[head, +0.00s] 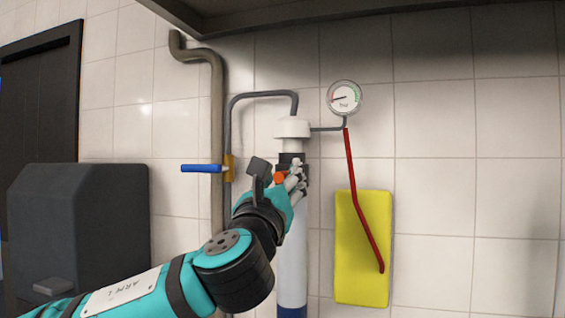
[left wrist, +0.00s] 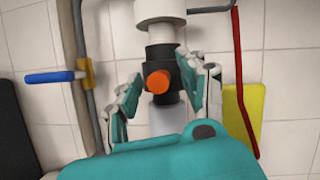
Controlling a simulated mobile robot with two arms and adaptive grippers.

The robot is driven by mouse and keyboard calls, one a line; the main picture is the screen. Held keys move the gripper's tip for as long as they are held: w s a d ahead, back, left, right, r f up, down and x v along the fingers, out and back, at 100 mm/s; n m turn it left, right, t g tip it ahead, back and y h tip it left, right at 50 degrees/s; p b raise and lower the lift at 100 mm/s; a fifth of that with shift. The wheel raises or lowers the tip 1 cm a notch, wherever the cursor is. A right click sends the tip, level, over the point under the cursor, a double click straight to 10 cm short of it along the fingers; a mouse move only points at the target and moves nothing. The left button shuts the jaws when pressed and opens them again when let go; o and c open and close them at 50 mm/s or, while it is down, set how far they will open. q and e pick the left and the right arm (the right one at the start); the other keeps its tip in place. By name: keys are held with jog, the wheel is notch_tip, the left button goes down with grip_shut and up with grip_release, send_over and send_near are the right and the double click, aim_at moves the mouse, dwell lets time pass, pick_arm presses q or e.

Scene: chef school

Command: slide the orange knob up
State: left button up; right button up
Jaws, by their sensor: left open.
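The orange knob (left wrist: 158,82) sticks out from a black collar (left wrist: 161,62) on a white upright cylinder fixed to the tiled wall. My left gripper (left wrist: 160,85) is open, with one finger on each side of the knob and collar in the left wrist view. No clear contact shows between the fingers and the knob. In the head view the knob (head: 280,178) is partly hidden by my left gripper (head: 277,172). The cylinder's white cap (head: 292,127) is above the collar. My right gripper is not in view.
A blue-handled valve (head: 203,169) on a grey pipe (head: 217,110) is left of the cylinder. A round gauge (head: 344,97), a red lever (head: 355,180) and a yellow panel (head: 346,270) are to the right. A dark shelf (head: 370,20) overhangs above.

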pick_arm(q)
jog(key=shift+w+d+r, duration=0.15)
jog(key=shift+w, duration=0.3)
grip_shut()
